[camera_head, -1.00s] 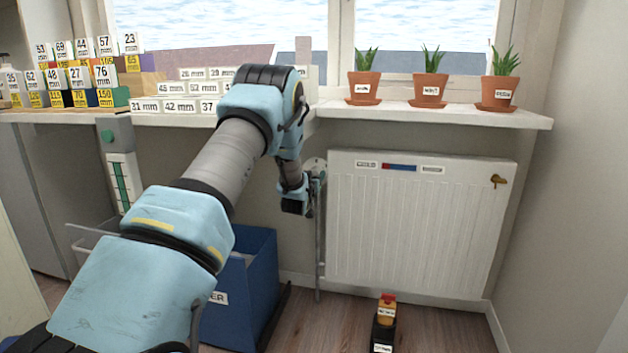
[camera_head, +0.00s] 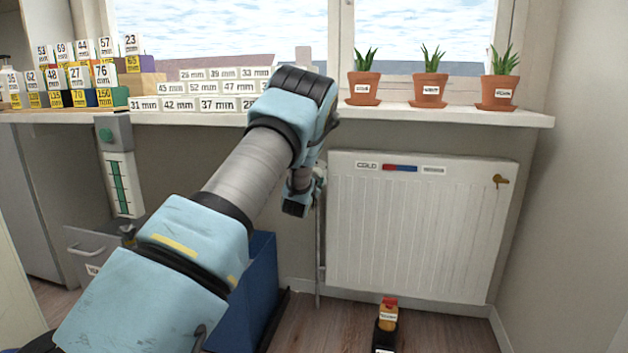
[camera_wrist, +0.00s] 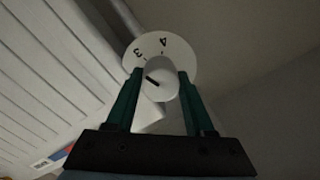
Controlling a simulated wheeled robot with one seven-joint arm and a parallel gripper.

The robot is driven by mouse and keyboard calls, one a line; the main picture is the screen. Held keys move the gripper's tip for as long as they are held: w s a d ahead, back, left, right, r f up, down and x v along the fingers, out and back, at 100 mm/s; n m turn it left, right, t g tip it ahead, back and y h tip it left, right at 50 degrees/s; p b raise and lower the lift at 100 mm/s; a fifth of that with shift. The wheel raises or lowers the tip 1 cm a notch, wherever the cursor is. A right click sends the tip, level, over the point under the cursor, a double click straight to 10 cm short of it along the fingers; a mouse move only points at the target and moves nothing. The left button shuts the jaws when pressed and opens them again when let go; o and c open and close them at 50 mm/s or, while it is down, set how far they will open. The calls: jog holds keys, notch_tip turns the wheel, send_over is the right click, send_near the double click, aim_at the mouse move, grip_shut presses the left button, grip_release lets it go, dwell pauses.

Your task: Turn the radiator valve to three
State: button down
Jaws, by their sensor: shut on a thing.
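The radiator (camera_head: 420,235) is a white ribbed panel under the window sill; it also shows at the left of the wrist view (camera_wrist: 50,70). In the wrist view my gripper (camera_wrist: 160,76) is shut on the white round valve knob (camera_wrist: 165,91), one green finger on each side. Behind the knob is a pale dial disc (camera_wrist: 182,50) with the numbers 3 and 4 visible; the rest is hidden. The knob's black mark points left and slightly up, a little to the side of the 3. In the head view my arm hides the valve at the radiator's upper left.
A vertical pipe (camera_head: 318,255) runs beside the radiator. Three potted plants (camera_head: 430,90) stand on the sill (camera_head: 530,119). A blue bin (camera_head: 263,290) is below my arm, and a small black and yellow object (camera_head: 386,325) with a red top is on the floor.

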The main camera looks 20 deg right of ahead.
jog(key=shift+f+m, duration=0.1)
jog(key=shift+m, duration=0.2)
jog(key=shift+c, duration=1.4)
grip_release()
jog(key=p+v, duration=0.1)
jog(key=v, duration=1)
jog(key=shift+p, duration=0.3)
jog(key=shift+w+a, duration=0.1)
